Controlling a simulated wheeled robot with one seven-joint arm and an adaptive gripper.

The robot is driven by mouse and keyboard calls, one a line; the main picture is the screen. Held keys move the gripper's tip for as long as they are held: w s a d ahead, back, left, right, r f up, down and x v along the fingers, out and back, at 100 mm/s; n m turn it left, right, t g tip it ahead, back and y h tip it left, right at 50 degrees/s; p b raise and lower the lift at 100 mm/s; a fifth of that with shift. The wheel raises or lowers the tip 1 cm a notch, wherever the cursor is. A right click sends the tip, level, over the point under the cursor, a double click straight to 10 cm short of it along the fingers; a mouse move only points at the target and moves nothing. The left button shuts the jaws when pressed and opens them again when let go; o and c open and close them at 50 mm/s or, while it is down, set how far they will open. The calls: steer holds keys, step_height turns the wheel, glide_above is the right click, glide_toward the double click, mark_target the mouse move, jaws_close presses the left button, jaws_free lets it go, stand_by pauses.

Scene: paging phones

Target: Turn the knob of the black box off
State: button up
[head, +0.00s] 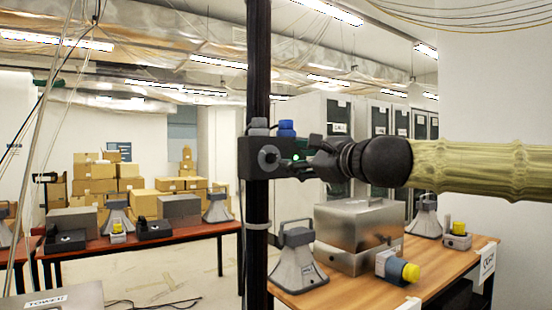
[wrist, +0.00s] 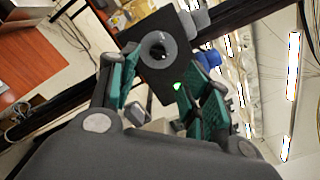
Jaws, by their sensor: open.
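The black box (head: 281,146) is mounted on a black upright pole and also shows in the wrist view (wrist: 172,78). A round grey knob (wrist: 158,52) is on its face, with a dark centre and a slanted pointer; it appears in the head view (head: 268,157) too. A small green light (wrist: 178,86) glows beside the knob. My gripper (head: 313,155) is open just right of the box in the head view. In the wrist view its green-padded fingers (wrist: 156,74) stand either side of the box's near end, short of the knob. Whether they touch the box is unclear.
The black pole (head: 258,70) runs vertically behind the box. Blue and grey buttons (head: 286,128) sit on top of the box. A wooden table (head: 430,262) with metal cases and horn speakers stands below right. A red-brown table (head: 180,232) and cartons are at left.

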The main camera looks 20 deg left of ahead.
mark_target(274, 158)
steer(key=p+x, duration=0.2)
steer(key=x, duration=0.7)
steer(key=shift+w+a, duration=0.25)
steer(key=shift+f, duration=0.1)
steer(key=c, duration=1)
